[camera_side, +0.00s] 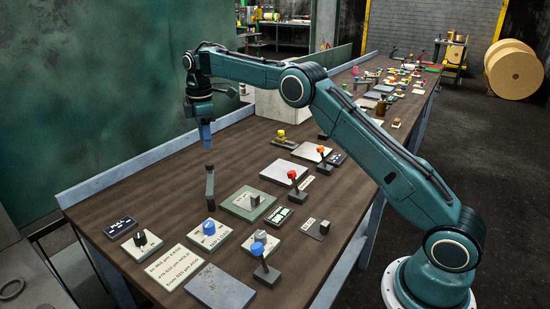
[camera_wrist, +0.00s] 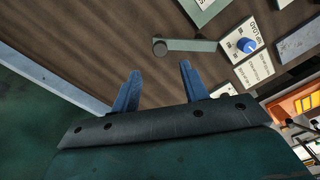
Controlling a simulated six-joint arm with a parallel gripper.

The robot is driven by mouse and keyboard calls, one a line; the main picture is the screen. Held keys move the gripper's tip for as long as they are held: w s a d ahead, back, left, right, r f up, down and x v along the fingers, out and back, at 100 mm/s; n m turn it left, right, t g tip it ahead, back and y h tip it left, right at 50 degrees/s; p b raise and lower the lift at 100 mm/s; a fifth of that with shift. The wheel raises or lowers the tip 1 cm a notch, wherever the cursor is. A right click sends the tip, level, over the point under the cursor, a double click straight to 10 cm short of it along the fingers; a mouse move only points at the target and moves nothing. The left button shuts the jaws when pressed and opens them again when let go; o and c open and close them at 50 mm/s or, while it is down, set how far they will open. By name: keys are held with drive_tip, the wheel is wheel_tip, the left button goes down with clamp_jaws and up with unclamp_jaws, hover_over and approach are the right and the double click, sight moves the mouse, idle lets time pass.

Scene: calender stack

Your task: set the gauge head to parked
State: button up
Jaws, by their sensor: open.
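I cannot tell which control is the gauge head, as most labels are too small to read. My gripper (camera_side: 206,140) hangs over the left part of the bench, pointing down. In the wrist view its two blue fingers (camera_wrist: 160,68) are apart with nothing between them. A grey bar lever (camera_side: 210,186) with a round end stands below my gripper, apart from it; in the wrist view it (camera_wrist: 188,46) lies just beyond the fingertips. A blue knob (camera_side: 208,227) on a pale labelled plate sits nearby; it also shows in the wrist view (camera_wrist: 246,45).
A black knob (camera_side: 140,238), a second blue knob (camera_side: 258,249), red (camera_side: 293,175) and orange (camera_side: 321,150) knobs and a yellow knob (camera_side: 281,134) crowd around. A written card (camera_side: 174,270) lies in front. The bench's left part is bare wood (camera_side: 150,195).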

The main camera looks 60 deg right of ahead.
wheel_tip(320, 180, up, 6)
drive_tip(key=shift+f, duration=0.1)
idle(0.4)
idle(0.5)
drive_tip(key=s+a+r+m+t, duration=0.2)
drive_tip(key=s+r+m, duration=0.1)
drive_tip(key=s+r, duration=0.55)
drive_tip(key=s+a+r+m+t, duration=0.1)
drive_tip(key=s+r+m, duration=0.3)
drive_tip(key=s, duration=0.8)
drive_tip(key=s+f+m+t, duration=0.1)
drive_tip(key=s+f, duration=0.2)
drive_tip(key=s, duration=0.5)
drive_tip(key=s+a+f+m, duration=0.1)
drive_tip(key=s+f+m, duration=0.1)
drive_tip(key=s, duration=0.6)
drive_tip(key=s+f+m+t, duration=0.1)
drive_tip(key=s+f, duration=0.4)
drive_tip(key=s, duration=0.3)
drive_tip(key=shift+a+m+t, duration=0.3)
drive_tip(key=shift+a, duration=0.1)
